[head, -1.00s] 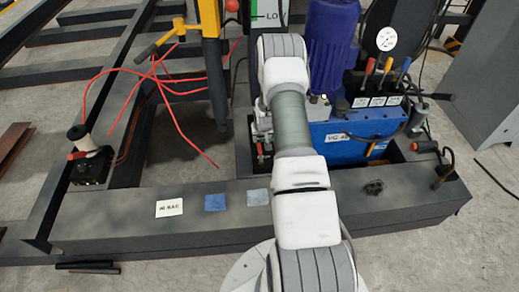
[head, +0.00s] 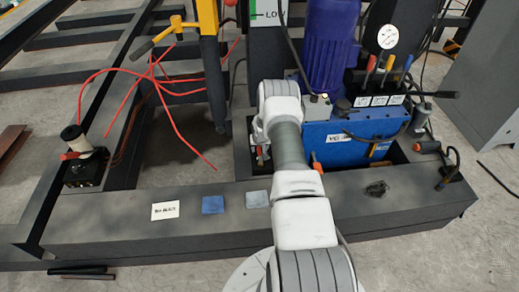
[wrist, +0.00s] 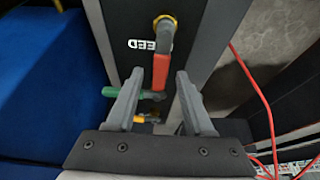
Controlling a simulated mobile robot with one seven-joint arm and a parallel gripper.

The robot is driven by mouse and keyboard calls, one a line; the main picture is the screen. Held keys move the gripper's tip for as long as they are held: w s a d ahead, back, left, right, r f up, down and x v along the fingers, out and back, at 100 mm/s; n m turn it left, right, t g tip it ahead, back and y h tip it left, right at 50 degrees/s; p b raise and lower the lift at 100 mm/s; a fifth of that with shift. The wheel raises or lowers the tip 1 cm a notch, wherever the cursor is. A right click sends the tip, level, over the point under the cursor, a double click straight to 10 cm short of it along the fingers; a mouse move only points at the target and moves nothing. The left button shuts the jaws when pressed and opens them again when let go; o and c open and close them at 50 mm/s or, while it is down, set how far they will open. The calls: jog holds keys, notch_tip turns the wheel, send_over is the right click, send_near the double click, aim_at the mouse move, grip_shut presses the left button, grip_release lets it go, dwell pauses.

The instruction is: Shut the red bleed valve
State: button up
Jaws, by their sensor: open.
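The red handle (wrist: 161,72) of the bleed valve shows in the wrist view, below a brass fitting and beside a white label reading "EED" upside down. It lies along the picture's vertical, between and just beyond my fingertips. My gripper (wrist: 158,88) is open, one finger on each side of the handle, with a gap on both sides; I cannot tell whether either touches. In the head view my arm hides the gripper, and a small red part (head: 260,151) shows left of the arm.
A green handle (wrist: 115,92) lies by the left finger and a yellow one (wrist: 142,118) lies between the fingers. A blue tank (head: 345,140) with a blue motor (head: 330,50) stands right of my arm. Red hoses (head: 165,90) hang at the left.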

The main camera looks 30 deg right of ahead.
jog(key=shift+c, duration=0.3)
grip_shut()
dwell(1.1)
